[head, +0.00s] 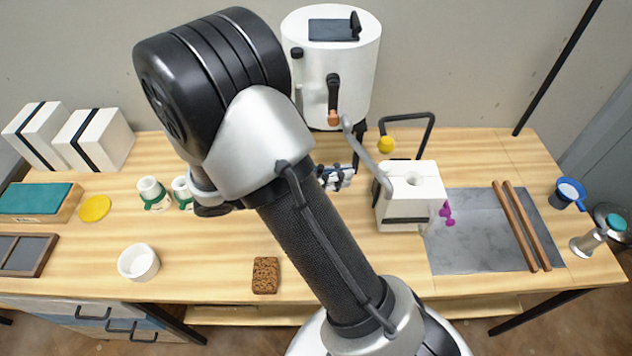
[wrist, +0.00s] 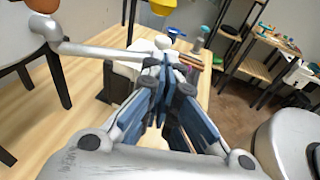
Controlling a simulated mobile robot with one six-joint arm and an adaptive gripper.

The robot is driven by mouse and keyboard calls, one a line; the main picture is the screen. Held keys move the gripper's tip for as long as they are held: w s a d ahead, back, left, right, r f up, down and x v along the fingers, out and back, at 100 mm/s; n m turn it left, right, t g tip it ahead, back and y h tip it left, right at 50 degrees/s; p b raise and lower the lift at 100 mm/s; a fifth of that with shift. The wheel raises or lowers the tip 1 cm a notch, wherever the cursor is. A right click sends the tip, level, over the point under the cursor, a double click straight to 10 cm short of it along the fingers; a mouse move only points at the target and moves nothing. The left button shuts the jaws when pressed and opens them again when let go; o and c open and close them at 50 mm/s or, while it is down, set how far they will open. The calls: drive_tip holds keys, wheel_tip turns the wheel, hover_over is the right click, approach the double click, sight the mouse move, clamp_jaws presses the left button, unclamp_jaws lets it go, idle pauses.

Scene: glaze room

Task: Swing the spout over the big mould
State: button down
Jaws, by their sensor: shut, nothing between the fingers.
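The spout (head: 366,152) is a grey pipe from the white tank (head: 308,80). It slants toward the white mould with a dark strap (head: 425,187), which has a round hole in its top and looks like the big mould. The spout's free end shows at the mould's left edge, left of the hole. My gripper (head: 337,177) is shut and empty, left of the spout and mould. In the wrist view the spout (wrist: 95,50) runs beyond my closed fingertips (wrist: 168,68). The mould is mostly hidden behind them.
A yellow knob (head: 386,144) stands by a black bent bar. Magenta clips (head: 447,213) sit right of the mould on a grey slab (head: 465,255). A white bowl (head: 139,262) and brown block (head: 265,275) stand at front left.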

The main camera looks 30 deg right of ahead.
sight(380, 171)
drive_tip(key=b+x, duration=0.1)
drive_tip(key=x, duration=0.5)
drive_tip(key=shift+w, duration=0.15)
